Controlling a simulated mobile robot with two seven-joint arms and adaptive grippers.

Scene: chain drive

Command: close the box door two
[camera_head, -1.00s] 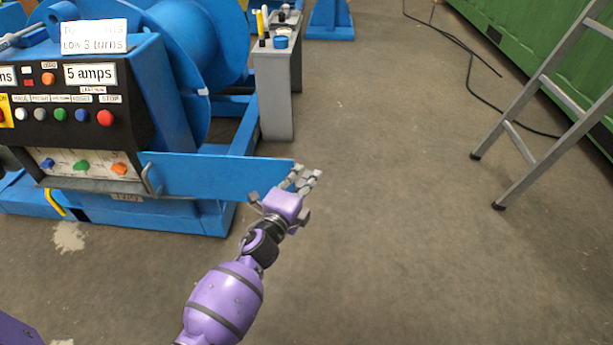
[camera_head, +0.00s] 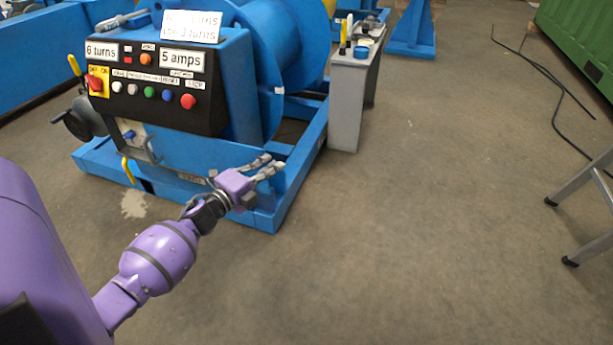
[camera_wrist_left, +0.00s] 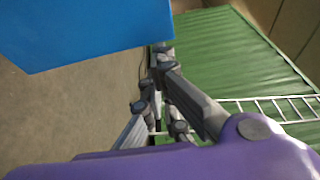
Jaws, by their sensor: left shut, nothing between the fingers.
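The box door is a long blue panel (camera_head: 205,157) on the front of the blue machine, below the button console. Its grey handle (camera_head: 152,150) is at its left end. Left of the handle a narrow part of the pale box face (camera_head: 131,131) shows with a blue knob; the rest of that face is hidden. My left gripper (camera_head: 266,166) is shut and empty, by the right end of the door. In the left wrist view the blue panel (camera_wrist_left: 85,28) fills the upper left, close beside the fingertips (camera_wrist_left: 161,52). I cannot tell if they touch. My right gripper is not in view.
The blue machine base (camera_head: 268,205) lies below and behind my gripper. A grey cabinet (camera_head: 346,108) stands to the right, a ladder (camera_head: 575,190) at the far right, and a black cable (camera_head: 555,100) on the floor. Open floor lies in front and to the right.

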